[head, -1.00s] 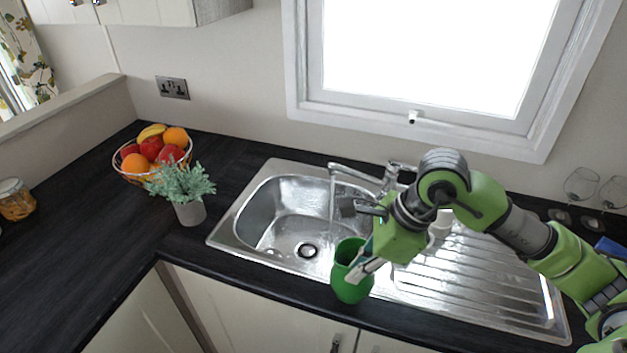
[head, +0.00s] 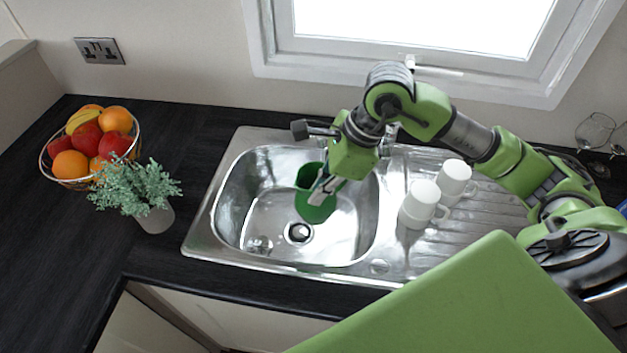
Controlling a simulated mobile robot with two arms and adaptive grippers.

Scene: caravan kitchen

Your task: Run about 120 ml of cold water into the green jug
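The green jug (head: 312,208) is over the sink bowl (head: 232,205), a little tilted, with its open top toward the tap. My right gripper (head: 326,188) is shut on the jug's right side and carries it. The tap (head: 390,138) stands at the back rim of the sink. Its spout is mostly hidden behind my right gripper and wrist. I cannot see a water stream now, nor the water level in the jug. My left gripper is not in view.
Two white mugs (head: 420,204) stand upside down on the drainer to the right. A potted plant (head: 152,216) and a fruit basket (head: 62,184) are on the dark worktop at left. Wine glasses (head: 594,130) stand at far right. A green arm link of mine covers the lower right.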

